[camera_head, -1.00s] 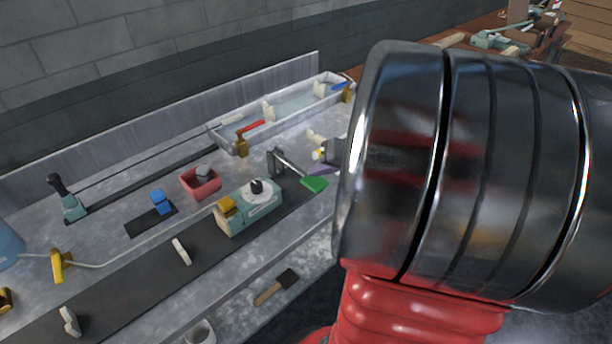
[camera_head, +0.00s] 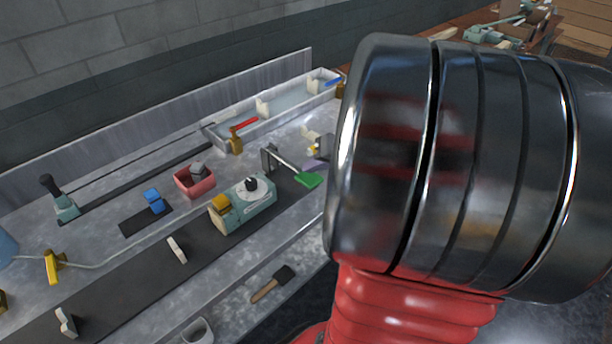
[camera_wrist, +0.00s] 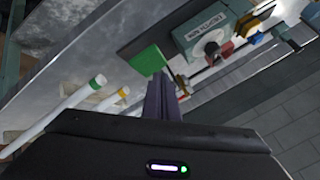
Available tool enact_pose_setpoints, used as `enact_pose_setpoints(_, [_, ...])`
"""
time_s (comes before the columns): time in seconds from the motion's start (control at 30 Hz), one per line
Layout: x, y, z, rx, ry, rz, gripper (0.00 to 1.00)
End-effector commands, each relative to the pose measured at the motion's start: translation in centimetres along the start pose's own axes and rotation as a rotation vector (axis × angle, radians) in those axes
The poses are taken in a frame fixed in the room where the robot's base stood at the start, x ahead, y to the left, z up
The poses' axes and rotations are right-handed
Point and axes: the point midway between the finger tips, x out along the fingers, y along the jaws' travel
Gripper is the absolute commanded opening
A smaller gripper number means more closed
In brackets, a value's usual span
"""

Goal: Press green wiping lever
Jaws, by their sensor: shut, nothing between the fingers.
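The green wiping lever's flat paddle (camera_head: 309,179) sits at the end of a metal rod on the bench, right of the teal machine (camera_head: 247,205). In the wrist view the green paddle (camera_wrist: 147,60) is just beyond the tips of my gripper (camera_wrist: 158,77). My gripper's dark fingers are together and empty, with the tips near the paddle's lower edge. I cannot tell whether they touch it.
A pink box (camera_head: 194,183) and a blue block (camera_head: 154,201) stand left of the machine. A long tray (camera_head: 268,124) with a red-handled valve (camera_head: 237,139) lies behind. A brush (camera_head: 272,283) lies in front. White tubes with green and yellow bands (camera_wrist: 58,112) lie left of my fingers in the wrist view.

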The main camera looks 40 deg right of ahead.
Motion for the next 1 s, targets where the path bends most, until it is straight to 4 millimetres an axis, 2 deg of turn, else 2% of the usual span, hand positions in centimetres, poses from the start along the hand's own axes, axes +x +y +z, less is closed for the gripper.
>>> enact_pose_setpoints(1.0, [0.52,0.32,0.38,0.0,-0.001,0.0,0.0])
